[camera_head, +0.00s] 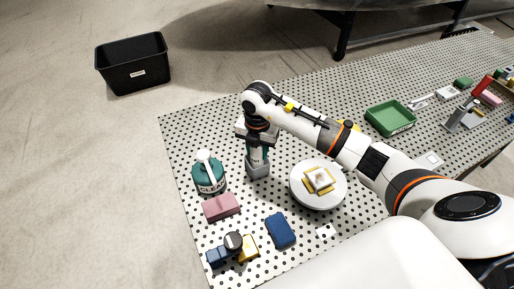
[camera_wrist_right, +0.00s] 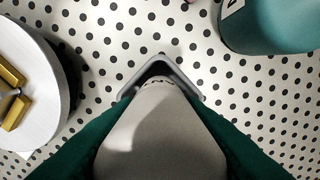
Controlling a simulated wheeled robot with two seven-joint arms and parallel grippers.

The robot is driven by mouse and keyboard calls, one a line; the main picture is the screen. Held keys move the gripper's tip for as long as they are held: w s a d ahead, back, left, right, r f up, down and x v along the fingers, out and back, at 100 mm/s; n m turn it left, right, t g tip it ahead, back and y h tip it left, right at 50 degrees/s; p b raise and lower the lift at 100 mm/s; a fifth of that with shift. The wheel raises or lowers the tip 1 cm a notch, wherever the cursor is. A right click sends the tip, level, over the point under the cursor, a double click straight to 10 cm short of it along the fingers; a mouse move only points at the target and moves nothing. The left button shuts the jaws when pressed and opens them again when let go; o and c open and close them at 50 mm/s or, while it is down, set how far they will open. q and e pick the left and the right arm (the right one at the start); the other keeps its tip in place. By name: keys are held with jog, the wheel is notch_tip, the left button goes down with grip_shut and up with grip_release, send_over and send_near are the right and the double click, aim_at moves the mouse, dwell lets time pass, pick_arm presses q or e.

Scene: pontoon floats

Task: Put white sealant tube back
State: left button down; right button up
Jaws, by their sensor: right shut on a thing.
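The white sealant tube (camera_wrist_right: 160,135) looks pale grey in the right wrist view and lies between the green fingers of my right gripper (camera_head: 257,148). The gripper is shut on it and points down. A grey holder (camera_head: 258,170) stands on the perforated table directly below the gripper. In the wrist view the holder's rim (camera_wrist_right: 187,82) shows around the tube's far end. How deep the tube sits in it I cannot tell. In the head view the gripper hides most of the tube. My left gripper is not in view.
A pink block (camera_head: 221,207) and a blue block (camera_head: 281,231) lie nearer. A green tray (camera_head: 390,118) is right; a black bin (camera_head: 133,65) stands on the floor.

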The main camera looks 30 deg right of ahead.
jog(key=shift+f, duration=0.15)
jog(key=shift+f, duration=0.1)
jog(key=o, duration=1)
jog(key=shift+r, duration=0.5)
notch_tip(320, 180, up, 11)
jog(key=shift+r+b, duration=0.2)
jog(key=shift+b, duration=1)
jog(key=shift+s+f, duration=0.1)
